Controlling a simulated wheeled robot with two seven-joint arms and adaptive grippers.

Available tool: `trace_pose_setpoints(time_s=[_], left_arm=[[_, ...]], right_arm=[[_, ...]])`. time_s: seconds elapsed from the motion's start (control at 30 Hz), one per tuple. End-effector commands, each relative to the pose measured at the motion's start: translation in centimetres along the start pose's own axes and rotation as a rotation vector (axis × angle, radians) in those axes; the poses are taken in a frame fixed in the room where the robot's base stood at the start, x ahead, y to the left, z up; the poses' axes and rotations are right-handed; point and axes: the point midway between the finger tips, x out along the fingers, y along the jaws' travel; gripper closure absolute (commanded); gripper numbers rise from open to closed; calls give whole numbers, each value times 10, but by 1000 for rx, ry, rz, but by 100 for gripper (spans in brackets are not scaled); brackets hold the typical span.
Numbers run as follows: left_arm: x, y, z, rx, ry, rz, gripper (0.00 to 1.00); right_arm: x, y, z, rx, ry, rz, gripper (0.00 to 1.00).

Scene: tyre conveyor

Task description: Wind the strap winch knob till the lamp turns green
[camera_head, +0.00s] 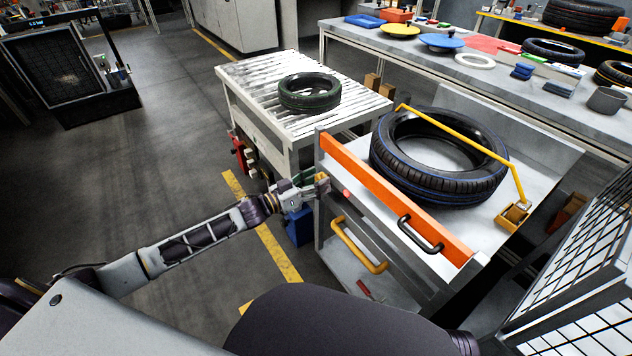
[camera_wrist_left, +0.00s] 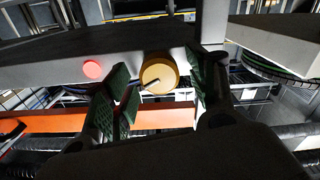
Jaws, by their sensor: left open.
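The round yellow winch knob (camera_wrist_left: 158,70) with a dark pointer mark sits on a pale beam in the left wrist view. The lamp (camera_wrist_left: 93,69) beside it glows red; it also shows red in the head view (camera_head: 347,193). My left gripper (camera_wrist_left: 160,98) is open, its green-padded fingers on either side of the knob in that view. I cannot tell whether they touch it. In the head view the left gripper (camera_head: 315,186) is at the cart's left corner. A yellow strap (camera_head: 455,128) passes over a large blue-lined tyre (camera_head: 440,185). My right gripper is not in view.
The cart has an orange front bar (camera_head: 390,198) with a black handle (camera_head: 421,234) and a yellow handle (camera_head: 358,246) below. A roller conveyor (camera_head: 260,85) with a smaller tyre (camera_head: 309,92) stands behind. A cluttered workbench (camera_head: 350,38) is at the back right.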

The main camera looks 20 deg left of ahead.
Motion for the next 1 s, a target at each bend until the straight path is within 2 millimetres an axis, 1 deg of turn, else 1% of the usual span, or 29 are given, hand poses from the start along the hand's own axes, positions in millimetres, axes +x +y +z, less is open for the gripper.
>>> trace_pose_setpoints(time_s=[0.23, 0.5, 0.6, 0.83, 1.0], left_arm=[[0, 0, 0, -1, 0, 0, 42], [0, 0, 0, -1, 0, 0, 77], [0, 0, 0, -1, 0, 0, 88], [0, 0, 0, 11, 0, 0, 88], [0, 1, -1, 51, 0, 0, 88]], right_arm=[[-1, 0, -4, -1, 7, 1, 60], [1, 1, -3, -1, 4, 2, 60], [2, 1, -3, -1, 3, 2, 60], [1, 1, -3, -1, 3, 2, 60], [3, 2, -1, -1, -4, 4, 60]])
